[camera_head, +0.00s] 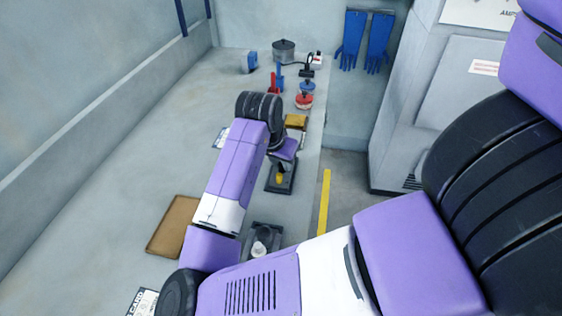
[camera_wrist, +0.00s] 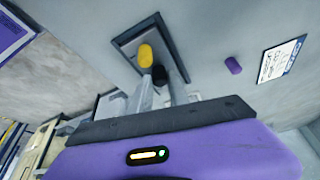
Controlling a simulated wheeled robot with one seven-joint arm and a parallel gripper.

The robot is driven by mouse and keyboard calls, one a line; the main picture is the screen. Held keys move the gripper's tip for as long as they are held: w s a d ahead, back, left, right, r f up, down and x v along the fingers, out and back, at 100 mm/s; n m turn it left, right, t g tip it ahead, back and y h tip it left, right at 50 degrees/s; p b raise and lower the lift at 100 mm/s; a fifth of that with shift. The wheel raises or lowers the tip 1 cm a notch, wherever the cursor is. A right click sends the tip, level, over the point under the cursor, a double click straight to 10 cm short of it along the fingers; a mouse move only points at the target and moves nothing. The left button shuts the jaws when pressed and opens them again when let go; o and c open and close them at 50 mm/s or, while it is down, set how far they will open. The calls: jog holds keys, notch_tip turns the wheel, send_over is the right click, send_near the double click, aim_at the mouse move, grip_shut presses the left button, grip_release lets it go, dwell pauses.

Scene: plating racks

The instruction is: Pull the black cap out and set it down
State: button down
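The black cap (camera_wrist: 160,75) shows in the wrist view beside a yellow cap (camera_wrist: 146,56), over a dark rack (camera_wrist: 127,40). My gripper (camera_wrist: 161,83) reaches toward the rack, with its two pale fingers apart and the black cap between or just beyond their tips. I cannot tell whether the fingers touch it. In the head view my gripper (camera_head: 284,157) is above the rack (camera_head: 272,188), and the yellow cap (camera_head: 280,177) shows below it. The black cap is not distinguishable there.
A purple cylinder (camera_wrist: 233,65) and a printed card (camera_wrist: 281,60) lie on the bench beside the rack. A brown tray (camera_head: 160,240) and a second dark rack (camera_head: 272,230) are nearer. Several lab items stand at the far end.

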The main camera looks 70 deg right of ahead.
aim_at(281, 165)
jog(key=c, duration=2.1)
grip_release()
grip_shut()
jog(key=shift+r, duration=0.25)
jog(key=shift+r+p, duration=1.8)
jog(key=shift+r, duration=0.1)
